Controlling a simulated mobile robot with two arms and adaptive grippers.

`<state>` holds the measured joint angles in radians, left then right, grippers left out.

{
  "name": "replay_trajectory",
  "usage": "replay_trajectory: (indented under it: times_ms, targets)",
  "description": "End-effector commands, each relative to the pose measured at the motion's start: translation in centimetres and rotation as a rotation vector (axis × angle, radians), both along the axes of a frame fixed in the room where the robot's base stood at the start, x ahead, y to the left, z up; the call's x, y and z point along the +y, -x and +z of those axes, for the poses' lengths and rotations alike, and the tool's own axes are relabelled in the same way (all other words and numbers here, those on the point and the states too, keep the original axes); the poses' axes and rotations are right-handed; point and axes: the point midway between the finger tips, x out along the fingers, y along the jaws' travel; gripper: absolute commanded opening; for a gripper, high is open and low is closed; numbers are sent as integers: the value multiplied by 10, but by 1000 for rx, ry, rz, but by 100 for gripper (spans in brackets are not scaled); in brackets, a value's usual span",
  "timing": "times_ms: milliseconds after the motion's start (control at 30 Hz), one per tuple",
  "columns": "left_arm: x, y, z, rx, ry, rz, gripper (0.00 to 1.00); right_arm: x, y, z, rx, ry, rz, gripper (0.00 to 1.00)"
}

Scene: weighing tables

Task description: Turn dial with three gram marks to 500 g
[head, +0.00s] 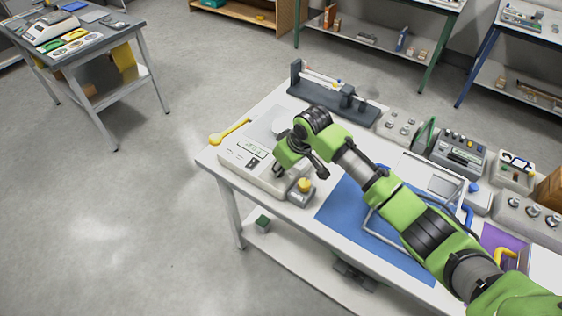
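A small grey box with a yellow knob (304,185) stands near the front edge of the white table, by the right end of a white scale (262,174). The knob looks like the dial, but its gram marks are too small to read. My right arm reaches in from the right, and its gripper (301,172) hangs just above and behind the knob. Its dark fingers look spread apart, with nothing seen between them. I cannot tell whether a finger touches the knob. The gripper hides part of the scale's right side. My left gripper is not in view.
A blue mat (345,211) lies right of the knob, partly under my arm. A yellow spoon-like tool (230,132) lies at the table's left corner. A dark balance-like device (330,92) and several grey boxes with knobs line the back.

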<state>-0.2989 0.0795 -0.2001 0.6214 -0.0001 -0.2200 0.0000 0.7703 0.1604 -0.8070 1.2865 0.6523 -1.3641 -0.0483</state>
Motion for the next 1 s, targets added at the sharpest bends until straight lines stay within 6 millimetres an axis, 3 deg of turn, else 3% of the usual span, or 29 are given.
replay_trajectory:
  times_ms: [33,100,400,633,1000]
  targets:
    - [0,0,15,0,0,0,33,2,2,7,3,-2,-39,1]
    - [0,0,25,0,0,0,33,3,2,7,4,-4,-102,1]
    - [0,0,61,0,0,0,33,5,3,6,3,-3,-387,1]
    - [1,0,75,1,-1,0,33,6,3,3,3,-3,-589,1]
    - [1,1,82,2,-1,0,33,6,1,1,0,-4,-809,1]
